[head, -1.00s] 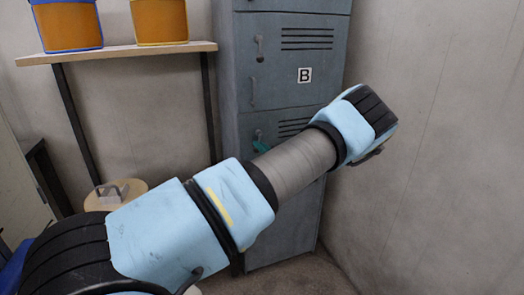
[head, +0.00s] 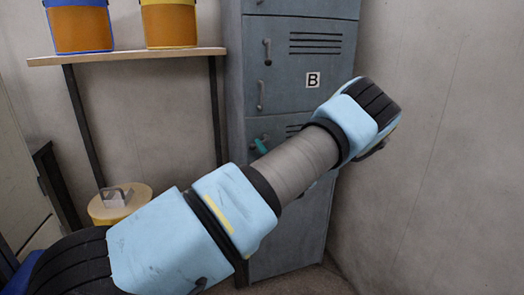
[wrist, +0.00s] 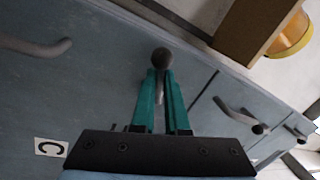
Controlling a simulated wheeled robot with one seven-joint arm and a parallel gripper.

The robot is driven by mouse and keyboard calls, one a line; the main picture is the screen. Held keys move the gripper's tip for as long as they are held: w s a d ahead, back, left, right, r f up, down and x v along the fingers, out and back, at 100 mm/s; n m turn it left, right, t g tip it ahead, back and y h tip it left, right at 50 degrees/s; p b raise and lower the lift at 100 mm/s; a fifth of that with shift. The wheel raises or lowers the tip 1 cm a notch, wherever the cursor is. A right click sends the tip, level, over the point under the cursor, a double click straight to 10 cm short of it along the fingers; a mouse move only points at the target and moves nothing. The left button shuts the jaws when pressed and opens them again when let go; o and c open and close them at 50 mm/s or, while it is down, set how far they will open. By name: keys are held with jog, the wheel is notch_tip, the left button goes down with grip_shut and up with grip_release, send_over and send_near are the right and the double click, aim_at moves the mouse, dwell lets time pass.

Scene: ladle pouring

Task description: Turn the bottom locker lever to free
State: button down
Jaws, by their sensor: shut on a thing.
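The grey-blue locker (head: 290,225) stands in the corner. In the wrist view the bottom door bears a C label (wrist: 50,148). My gripper's (wrist: 160,78) teal fingers are shut on the lever (wrist: 162,57) of this door. Its dark round knob sticks out past the fingertips, and the fingers hide most of its shaft. In the head view the gripper (head: 261,146) shows as a small teal patch at the left side of the bottom door, with part of the lever beside it. My arm hides much of this door.
The door marked B (head: 313,79) has its own lever (head: 267,50) and pull handle (head: 260,95). A shelf (head: 130,57) with a blue-rimmed bucket (head: 78,27) and a yellow bucket (head: 168,24) stands left. Below is a round-topped container (head: 120,203). A bare wall closes the right.

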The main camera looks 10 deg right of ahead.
jog(key=shift+a+r+m+h, duration=0.1)
jog(key=shift+r+m+h, duration=0.15)
jog(key=shift+m, duration=0.6)
jog(key=shift+a+r+m+h, duration=0.1)
jog(key=shift+r+m+h, duration=0.2)
jog(key=shift+m, duration=0.6)
jog(key=shift+r+m+h, duration=0.1)
jog(key=shift+m+h, duration=0.25)
jog(key=shift+m, duration=0.5)
jog(key=c, duration=0.9)
grip_release()
jog(key=shift+c, duration=0.2)
jog(key=shift+s, duration=0.1)
jog(key=s+d+f+b, duration=0.1)
jog(key=s+f+b, duration=0.1)
jog(key=s, duration=0.8)
jog(key=shift+s+d, duration=0.15)
jog(key=shift+s, duration=0.05)
